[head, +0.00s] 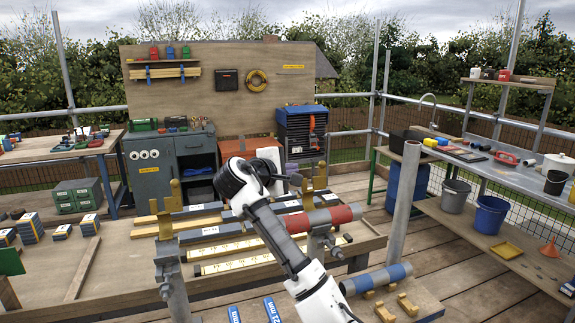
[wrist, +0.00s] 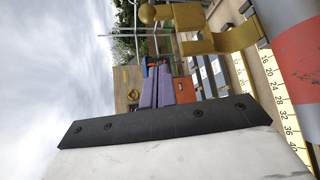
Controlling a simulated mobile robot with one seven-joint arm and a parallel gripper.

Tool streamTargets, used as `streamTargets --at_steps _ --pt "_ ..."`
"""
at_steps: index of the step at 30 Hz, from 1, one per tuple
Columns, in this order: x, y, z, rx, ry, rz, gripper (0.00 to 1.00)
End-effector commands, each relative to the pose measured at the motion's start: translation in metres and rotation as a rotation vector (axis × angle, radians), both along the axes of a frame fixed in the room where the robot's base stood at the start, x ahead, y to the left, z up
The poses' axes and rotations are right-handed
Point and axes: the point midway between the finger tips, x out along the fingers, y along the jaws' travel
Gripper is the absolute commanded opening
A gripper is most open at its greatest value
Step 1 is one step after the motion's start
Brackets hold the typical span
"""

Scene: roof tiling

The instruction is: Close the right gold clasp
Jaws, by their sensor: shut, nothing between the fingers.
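The right gold clasp (head: 320,177) stands upright behind the red-banded grey pipe (head: 335,214) in the head view. In the wrist view the gold clasp (wrist: 215,38) shows large at the top, with a round knob at its left end. The clasp looks raised rather than folded over the pipe. My gripper (head: 294,180) is shut and empty, just left of the clasp. Its fingers (wrist: 157,70) show below the clasp in the wrist view, apart from it in the picture; contact cannot be told. The left gold clasp (head: 176,195) stands upright on the left post.
The wooden workbench (head: 130,262) holds yellow measuring strips (head: 222,265) and dark tile strips. A metal pole (head: 404,200) rises to the right of the clasp. A blue-banded pipe (head: 376,280) lies nearer, at the right. Open air surrounds my gripper above the bench.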

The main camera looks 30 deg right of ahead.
Motion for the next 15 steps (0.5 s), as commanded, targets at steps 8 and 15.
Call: streamTargets --at_steps 8,15 --pt "0.02 -0.047 -0.009 0.001 0.001 -0.002 0.0" --pt "-0.007 -0.052 0.001 -0.001 -0.003 0.0 0.0"
